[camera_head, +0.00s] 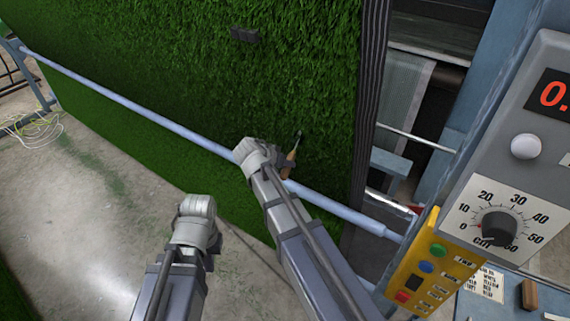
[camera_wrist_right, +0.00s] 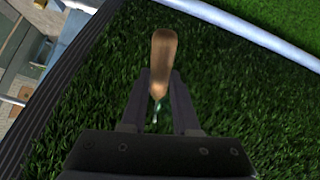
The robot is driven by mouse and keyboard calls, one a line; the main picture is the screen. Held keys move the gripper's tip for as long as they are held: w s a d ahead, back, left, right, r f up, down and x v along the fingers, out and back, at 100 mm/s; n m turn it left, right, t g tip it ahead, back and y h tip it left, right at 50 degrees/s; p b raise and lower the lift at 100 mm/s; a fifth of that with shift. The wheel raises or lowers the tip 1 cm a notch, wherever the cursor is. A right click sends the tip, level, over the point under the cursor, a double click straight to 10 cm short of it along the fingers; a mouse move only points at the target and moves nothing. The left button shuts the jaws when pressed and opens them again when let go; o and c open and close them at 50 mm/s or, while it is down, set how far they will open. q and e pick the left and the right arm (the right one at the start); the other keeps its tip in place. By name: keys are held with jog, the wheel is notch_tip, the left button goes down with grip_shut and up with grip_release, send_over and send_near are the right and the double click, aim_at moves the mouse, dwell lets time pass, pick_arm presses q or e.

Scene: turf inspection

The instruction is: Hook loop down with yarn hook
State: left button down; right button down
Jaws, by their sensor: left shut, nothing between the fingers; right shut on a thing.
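The yarn hook has a wooden handle (camera_head: 291,158) and a thin metal shaft (camera_head: 299,138), close to the upright green turf (camera_head: 200,70). My right gripper (camera_wrist_right: 158,88) is shut on the yarn hook; its handle (camera_wrist_right: 163,55) shows between the fingers in the right wrist view, with the thin shaft below it in front of the turf. I cannot tell whether the hook's tip touches the turf. I cannot make out a single loop in the pile. My left gripper (camera_head: 197,207) is at the lower left, empty and away from the turf, its fingers mostly hidden.
A pale blue rail (camera_head: 150,113) runs across the front of the turf, below the hook. A control panel with a dial (camera_head: 499,227) and a yellow button box (camera_head: 424,262) stand at the right. A small dark block (camera_head: 245,35) is on the upper turf. Loose strands lie at the left.

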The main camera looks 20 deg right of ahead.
jog(key=shift+f, duration=0.1)
jog(key=shift+w+d+f+b, duration=0.1)
jog(key=shift+d+f+b, duration=0.05)
jog(key=shift+f+b, duration=0.85)
jog(key=shift+w+d+f+b, duration=0.15)
jog(key=shift+d+f+b, duration=0.05)
jog(key=shift+f+b, duration=0.4)
jog(key=shift+w+d+f+b, duration=0.1)
jog(key=shift+d+f+b, duration=0.05)
jog(key=shift+f+b, duration=0.35)
jog(key=shift+r, duration=0.1)
jog(key=shift+s+a+r+p, duration=0.1)
jog(key=shift+a+r+p, duration=0.1)
jog(key=shift+r+p, duration=0.95)
jog(key=shift+r, duration=0.15)
